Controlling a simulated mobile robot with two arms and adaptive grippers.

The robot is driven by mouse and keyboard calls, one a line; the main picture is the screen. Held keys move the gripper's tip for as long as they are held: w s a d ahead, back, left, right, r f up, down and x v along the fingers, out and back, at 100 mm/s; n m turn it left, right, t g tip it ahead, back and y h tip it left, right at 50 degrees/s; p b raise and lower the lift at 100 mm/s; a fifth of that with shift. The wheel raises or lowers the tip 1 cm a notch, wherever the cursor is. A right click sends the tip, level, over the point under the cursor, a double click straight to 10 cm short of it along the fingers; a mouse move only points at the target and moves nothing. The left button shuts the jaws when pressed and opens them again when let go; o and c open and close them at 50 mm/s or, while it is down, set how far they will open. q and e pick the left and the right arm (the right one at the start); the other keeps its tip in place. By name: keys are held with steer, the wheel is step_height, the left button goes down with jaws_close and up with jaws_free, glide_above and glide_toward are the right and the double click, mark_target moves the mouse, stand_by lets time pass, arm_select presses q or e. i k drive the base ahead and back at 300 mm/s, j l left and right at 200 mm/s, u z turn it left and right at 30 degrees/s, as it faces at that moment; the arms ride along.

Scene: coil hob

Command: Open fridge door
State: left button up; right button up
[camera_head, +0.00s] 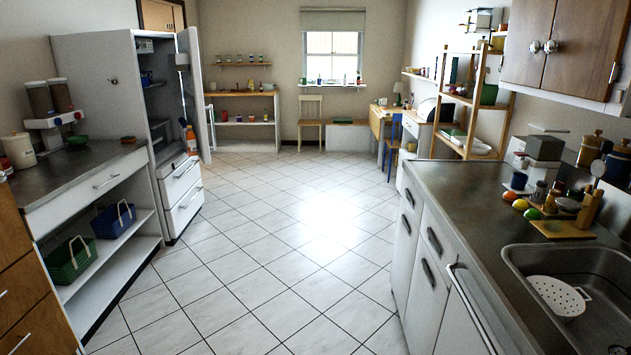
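The white fridge (100,85) stands against the left wall, past the left counter. Its door (193,85) stands open, swung out to the far side, and shows nearly edge-on. Inside I see shelves with a few items and two white drawers (182,192) at the bottom. An orange bottle (190,137) shows at the door's inner side. Neither of my grippers is in view.
The tiled floor (270,240) between the counters is clear up to the fridge. The left counter (85,165) holds dispensers and has baskets below. The right counter (455,195) holds a sink (605,262) and several small items. A chair (310,117) stands at the back.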

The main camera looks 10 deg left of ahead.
mark_target(188, 54)
steer(key=i+j+u, duration=0.1)
steer(key=i, duration=0.65)
steer(key=i+u, duration=0.15)
steer(key=i, duration=0.55)
steer(key=i+u, duration=0.1)
steer(key=i, duration=0.65)
steer(key=i+l+u, duration=0.15)
steer(key=i, duration=0.6)
steer(key=i+l+u, duration=0.1)
steer(key=i, duration=0.65)
